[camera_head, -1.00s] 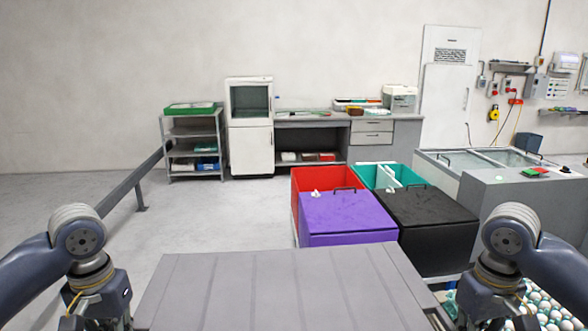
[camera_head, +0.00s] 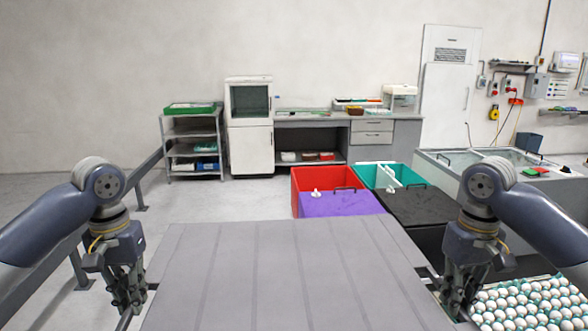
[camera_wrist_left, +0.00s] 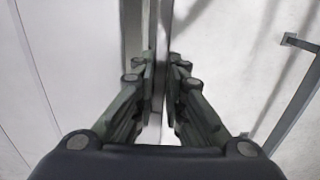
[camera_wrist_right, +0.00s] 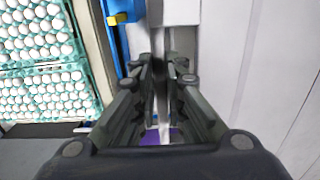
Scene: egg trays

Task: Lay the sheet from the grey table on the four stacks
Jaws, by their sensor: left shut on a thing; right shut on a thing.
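The sheet (camera_head: 290,275) is a wide grey ribbed panel held flat in front of me in the head view. My left gripper (camera_head: 138,298) is shut on its left edge, and the sheet (camera_wrist_left: 55,80) fills the left of the left wrist view. My right gripper (camera_head: 450,298) is shut on its right edge; the sheet (camera_wrist_right: 280,80) is at the right of the right wrist view. Stacks with green trays of white eggs (camera_head: 530,300) show at the lower right, also in the right wrist view (camera_wrist_right: 40,90). The grey table cannot be made out.
Beyond the sheet are a red bin (camera_head: 315,180), a purple lid (camera_head: 340,203) and a black lid (camera_head: 425,206). A metal rail (camera_head: 80,265) runs on the left. A blue part with a yellow piece (camera_wrist_right: 118,18) is near the right gripper. Open floor lies at the left.

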